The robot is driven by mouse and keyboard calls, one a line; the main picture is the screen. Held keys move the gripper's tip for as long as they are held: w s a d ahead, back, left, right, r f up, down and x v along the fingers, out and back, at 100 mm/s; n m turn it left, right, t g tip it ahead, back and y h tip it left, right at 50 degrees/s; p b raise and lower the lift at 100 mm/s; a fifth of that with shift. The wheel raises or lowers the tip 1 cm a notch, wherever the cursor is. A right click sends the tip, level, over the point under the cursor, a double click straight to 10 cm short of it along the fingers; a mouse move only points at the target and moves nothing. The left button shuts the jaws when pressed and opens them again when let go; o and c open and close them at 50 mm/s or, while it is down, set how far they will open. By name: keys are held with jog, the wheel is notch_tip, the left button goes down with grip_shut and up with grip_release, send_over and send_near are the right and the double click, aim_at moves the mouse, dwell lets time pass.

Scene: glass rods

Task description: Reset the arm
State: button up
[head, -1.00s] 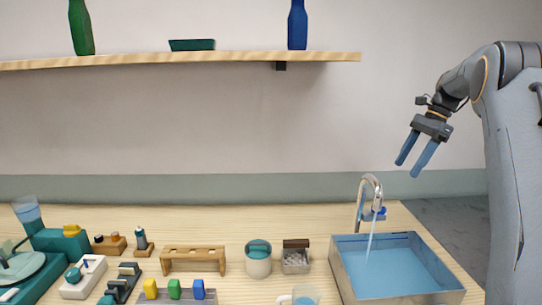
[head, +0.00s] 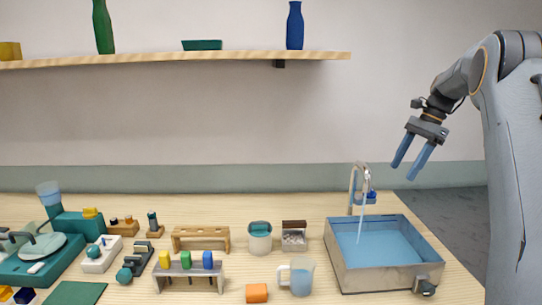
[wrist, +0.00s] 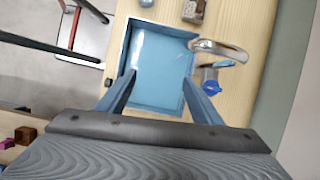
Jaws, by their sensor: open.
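My gripper (head: 411,160) is open and empty, held in the air at the right of the head view, above and to the right of the sink. Its two blue fingers point down and slightly left, well apart. In the wrist view the fingers (wrist: 158,95) spread over the sink (wrist: 155,60) from high above, touching nothing. My arm is bent and raised at the right edge of the head view.
The sink (head: 340,268) holds water, and its faucet (head: 357,178) is running. A wall shelf (head: 150,60) holds bottles. Air around my gripper is clear.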

jog(key=s+a+f+n+h+b, duration=0.2)
jog(key=s+a+f+n+b, duration=0.2)
jog(key=s+a+f+n, duration=0.4)
jog(key=s+a+f+n+t+h+b, duration=0.1)
jog(key=s+a+f+n+b, duration=0.4)
jog(key=s+a+f, duration=0.9)
jog(key=s+f+n+h, duration=0.1)
jog(key=s+f+n, duration=0.1)
jog(key=s, duration=0.6)
jog(key=shift+s+f+n+t, duration=0.15)
jog(key=shift+s+n+t, duration=0.15)
jog(key=shift+n, duration=0.6)
